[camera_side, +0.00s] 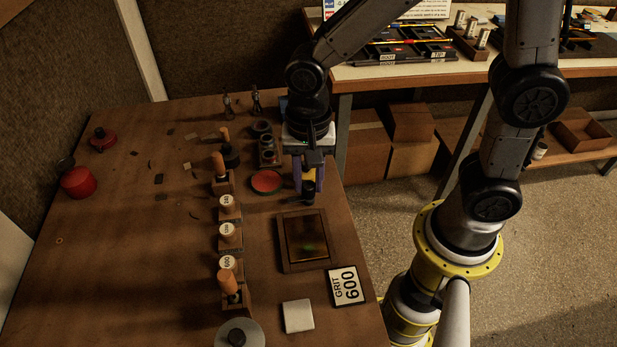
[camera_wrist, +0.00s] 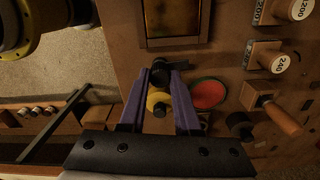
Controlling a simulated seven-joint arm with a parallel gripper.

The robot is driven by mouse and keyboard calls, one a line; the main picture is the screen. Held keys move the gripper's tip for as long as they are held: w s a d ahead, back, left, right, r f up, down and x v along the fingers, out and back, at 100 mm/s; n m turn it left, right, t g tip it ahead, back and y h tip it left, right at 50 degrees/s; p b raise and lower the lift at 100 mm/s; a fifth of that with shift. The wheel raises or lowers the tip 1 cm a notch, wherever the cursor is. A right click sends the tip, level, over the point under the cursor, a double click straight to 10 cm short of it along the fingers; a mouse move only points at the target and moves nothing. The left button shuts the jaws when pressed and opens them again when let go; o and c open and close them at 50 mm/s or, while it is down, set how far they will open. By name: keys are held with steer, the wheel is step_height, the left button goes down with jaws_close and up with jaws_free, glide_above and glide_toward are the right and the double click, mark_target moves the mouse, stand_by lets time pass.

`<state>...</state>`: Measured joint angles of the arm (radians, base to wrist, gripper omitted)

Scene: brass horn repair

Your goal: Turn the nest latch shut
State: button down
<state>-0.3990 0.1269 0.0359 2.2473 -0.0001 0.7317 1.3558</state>
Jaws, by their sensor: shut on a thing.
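My gripper (camera_side: 308,188) points straight down near the right edge of the bench. In the wrist view its two purple fingers (camera_wrist: 160,77) close on either side of a black knob-like piece, which I take to be the nest latch (camera_wrist: 160,72). A short black arm sticks out to the right from it. In the side view the black latch (camera_side: 308,198) shows below the fingertips. A yellow round piece with a dark middle (camera_wrist: 157,100) sits between the fingers, behind the latch. The fingers hide part of both, and the latch's exact angle is hard to tell.
A wooden framed tray (camera_side: 283,262) lies just in front of the latch. A red round dish (camera_side: 267,181) is close on the left. Several grit-marked blocks (camera_side: 229,236) and wooden-handled tools stand in a row further left. The bench's right edge is close by.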

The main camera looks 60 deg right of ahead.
steer(key=n, duration=0.8)
steer(key=shift+n, duration=0.4)
steer(key=n, duration=0.4)
steer(key=shift+r+n, duration=0.1)
steer(key=shift+n, duration=1.9)
steer(key=c, duration=0.6)
jaws_free()
